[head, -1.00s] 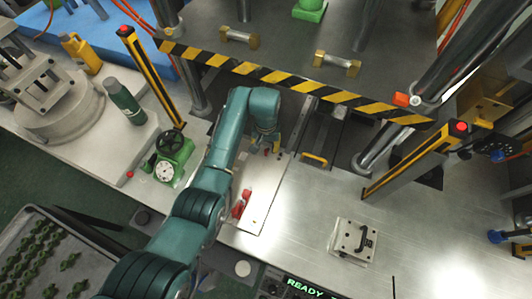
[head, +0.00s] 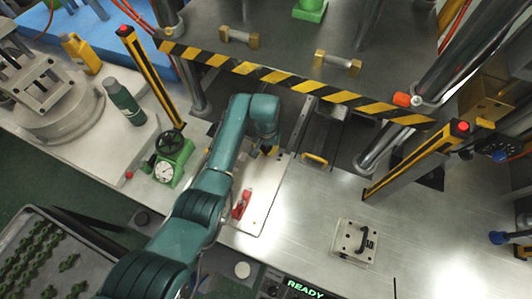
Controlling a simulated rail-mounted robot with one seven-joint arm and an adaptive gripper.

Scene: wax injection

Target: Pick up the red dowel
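A red piece (head: 242,204) lies on the pale plate (head: 262,208) on the metal bench, beside my forearm; its shape looks more like a clamp or handle than a plain rod. A tiny red spot (head: 129,175) shows at the front edge of the left bench. I cannot tell for sure which is the red dowel. My gripper (head: 268,152) is at the far end of the pale plate, below the striped bar, pointing down. It is mostly hidden under my wrist, so its fingers and anything between them cannot be made out.
A yellow-black striped bar (head: 290,82) crosses just beyond my wrist. A green gauge valve (head: 170,160) stands left of my arm. A yellow handle (head: 315,158) and a metal block with a black handle (head: 355,241) are to the right. The bench between is clear.

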